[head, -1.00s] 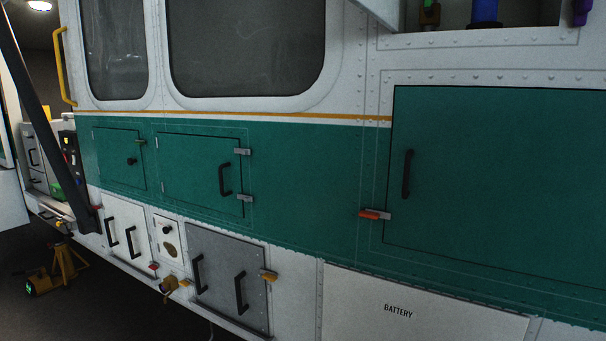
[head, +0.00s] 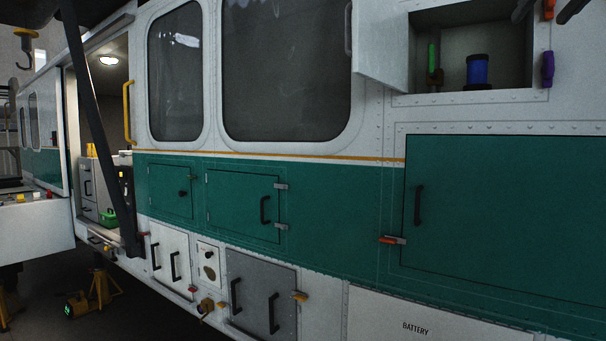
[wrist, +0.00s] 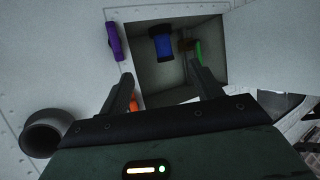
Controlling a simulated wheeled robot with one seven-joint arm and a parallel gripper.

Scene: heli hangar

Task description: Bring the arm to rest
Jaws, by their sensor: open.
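My gripper (wrist: 162,80) is open, with nothing between its two dark fingers. In the wrist view it points toward an open compartment (wrist: 155,82) in the white panel, apart from the things in it. In the head view only dark finger tips (head: 546,10) show at the top right edge; the rest of my arm is out of view. The compartment (head: 431,84) holds a blue cylinder (head: 477,72) with dark ends and a green item (head: 432,57). The same blue cylinder (wrist: 162,44) and green item (wrist: 198,52) show in the wrist view.
A purple handle (head: 548,68) and an orange piece (head: 548,9) sit right of the compartment. A white door (head: 383,50) stands open on its left. Closed green doors (head: 460,215) line the vehicle side. A yellow stand (head: 100,290) is on the floor. A round pipe (wrist: 45,132) juts out.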

